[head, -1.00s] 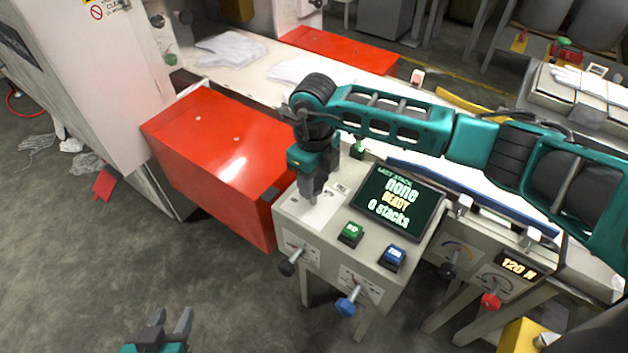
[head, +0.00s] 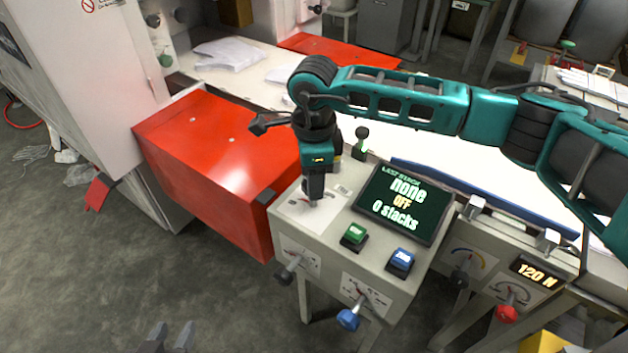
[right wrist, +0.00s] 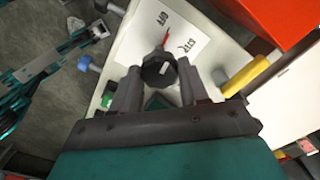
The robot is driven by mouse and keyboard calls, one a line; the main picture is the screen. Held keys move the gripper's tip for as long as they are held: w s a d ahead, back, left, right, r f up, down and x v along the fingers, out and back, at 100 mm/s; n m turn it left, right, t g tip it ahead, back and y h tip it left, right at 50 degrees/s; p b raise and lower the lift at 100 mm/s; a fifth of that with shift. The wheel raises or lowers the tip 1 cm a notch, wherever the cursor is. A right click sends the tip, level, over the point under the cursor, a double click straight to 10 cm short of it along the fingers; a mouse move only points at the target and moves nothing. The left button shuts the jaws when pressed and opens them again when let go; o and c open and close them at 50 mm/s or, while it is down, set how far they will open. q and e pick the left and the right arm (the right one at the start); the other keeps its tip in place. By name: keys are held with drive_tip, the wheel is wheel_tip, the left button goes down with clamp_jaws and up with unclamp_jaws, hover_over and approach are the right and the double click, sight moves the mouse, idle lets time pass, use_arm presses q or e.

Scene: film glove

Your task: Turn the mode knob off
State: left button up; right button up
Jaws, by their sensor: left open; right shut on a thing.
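The mode knob (right wrist: 158,70) is black with a white mark, on a white label plate (right wrist: 140,38) lettered "OFF" and "STR" in the right wrist view. My right gripper (right wrist: 160,88) is shut on the knob, one finger on each side. In the head view my right gripper (head: 314,196) points down at the label plate (head: 300,215) on the grey control box, and hides the knob. The screen (head: 404,204) reads "none", "OFF", "0 stacks". My left gripper (head: 172,338) is open and empty at the bottom edge, over the floor.
A green button (head: 354,235) and a blue button (head: 401,260) stand in front of the screen. A black-handled knob (head: 284,276) and a blue knob (head: 348,319) stick out of the box's front. A red box (head: 215,165) stands to the left. A small lever (head: 361,140) rises behind.

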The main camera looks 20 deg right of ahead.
drive_tip(key=shift+n, duration=0.4)
drive_tip(key=o, duration=1.1)
drive_tip(key=shift+c, duration=0.2)
wheel_tip(320, 180, up, 13)
